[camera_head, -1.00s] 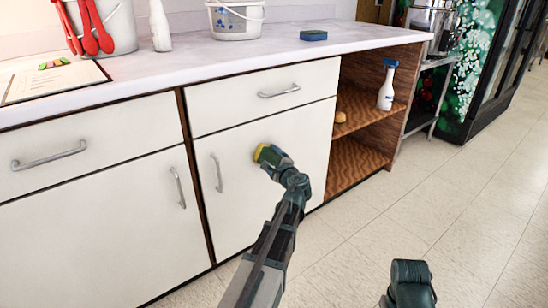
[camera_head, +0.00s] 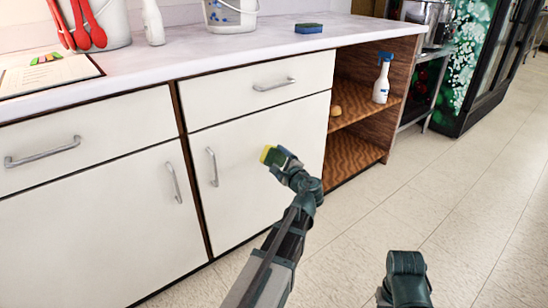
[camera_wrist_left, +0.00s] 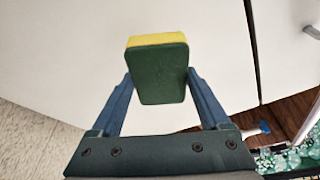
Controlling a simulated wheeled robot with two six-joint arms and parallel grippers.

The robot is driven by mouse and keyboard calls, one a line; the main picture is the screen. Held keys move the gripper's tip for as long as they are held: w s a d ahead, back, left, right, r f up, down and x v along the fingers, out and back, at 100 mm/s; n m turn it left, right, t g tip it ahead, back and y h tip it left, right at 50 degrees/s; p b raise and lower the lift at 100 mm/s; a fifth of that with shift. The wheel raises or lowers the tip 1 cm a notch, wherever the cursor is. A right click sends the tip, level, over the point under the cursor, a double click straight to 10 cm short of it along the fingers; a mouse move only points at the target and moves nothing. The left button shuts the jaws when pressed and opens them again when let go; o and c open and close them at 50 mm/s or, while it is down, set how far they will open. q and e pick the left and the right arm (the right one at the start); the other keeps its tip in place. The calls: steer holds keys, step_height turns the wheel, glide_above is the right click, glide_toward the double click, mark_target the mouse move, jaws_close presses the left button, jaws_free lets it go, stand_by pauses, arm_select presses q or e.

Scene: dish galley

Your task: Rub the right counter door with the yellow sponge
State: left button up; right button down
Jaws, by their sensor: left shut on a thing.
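The yellow sponge (camera_head: 268,155), with a dark green pad, is held in my left gripper (camera_head: 286,166) in front of the right counter door (camera_head: 245,200). In the left wrist view the sponge (camera_wrist_left: 158,70) sits between the two fingers, its green face towards the camera and its yellow side towards the white door (camera_wrist_left: 60,50). My left gripper is shut on it. I cannot tell whether the yellow side touches the door. The door is shut, with a vertical handle (camera_head: 212,166) left of the sponge. My right gripper is not visible.
Open shelves right of the door hold a spray bottle (camera_head: 382,78) and a small tan item (camera_head: 336,111). The floor to the right is clear.

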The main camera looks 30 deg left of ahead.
arm_select(q)
steer(key=shift+d, duration=0.15)
steer(key=shift+s+d, duration=0.3)
steer(key=shift+d, duration=0.35)
steer(key=shift+s+d, duration=0.25)
steer(key=shift+d, duration=0.35)
